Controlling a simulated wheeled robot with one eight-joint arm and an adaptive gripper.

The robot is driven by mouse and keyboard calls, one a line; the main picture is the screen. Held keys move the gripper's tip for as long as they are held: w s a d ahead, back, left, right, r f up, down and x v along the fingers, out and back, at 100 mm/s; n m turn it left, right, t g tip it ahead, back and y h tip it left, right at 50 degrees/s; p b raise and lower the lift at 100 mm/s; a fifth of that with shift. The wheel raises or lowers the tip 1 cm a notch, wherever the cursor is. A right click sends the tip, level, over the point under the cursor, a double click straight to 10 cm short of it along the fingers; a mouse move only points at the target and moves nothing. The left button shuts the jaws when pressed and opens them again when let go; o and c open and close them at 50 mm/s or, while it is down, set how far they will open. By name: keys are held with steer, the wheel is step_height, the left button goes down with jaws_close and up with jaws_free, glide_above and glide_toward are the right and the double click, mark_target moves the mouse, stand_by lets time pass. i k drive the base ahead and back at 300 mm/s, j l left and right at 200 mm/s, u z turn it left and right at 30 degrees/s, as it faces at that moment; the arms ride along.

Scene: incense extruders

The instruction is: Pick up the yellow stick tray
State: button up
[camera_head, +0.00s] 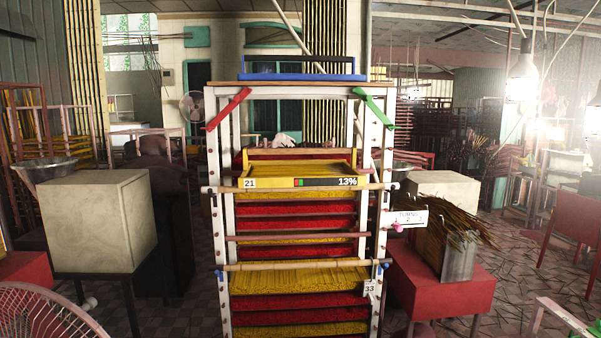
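A yellow stick tray (296,171) sits in the upper part of a white rack (226,150) straight ahead. Its front carries the number 21, a small red and green mark and "13%". Red stick layers (296,210) and more yellow stick layers (298,280) are stacked below it in the same rack. My gripper is not in view. A small white shape (284,140) shows behind the tray; I cannot tell what it is.
A blue handled tray (300,70) lies on the rack's top. Bamboo bars cross the rack's front, and red (229,108) and green (372,108) brackets angle off its posts. A beige box (98,222) stands left; a red table (440,288) with a stick container stands right.

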mark_target(306, 174)
steer(key=i+j+z, duration=0.1)
steer(key=i+z, duration=0.25)
steer(key=i+j+z, duration=0.1)
steer(key=z, duration=0.25)
steer(key=i+j+z, duration=0.35)
steer(key=k+l, duration=0.05)
steer(key=l, duration=0.05)
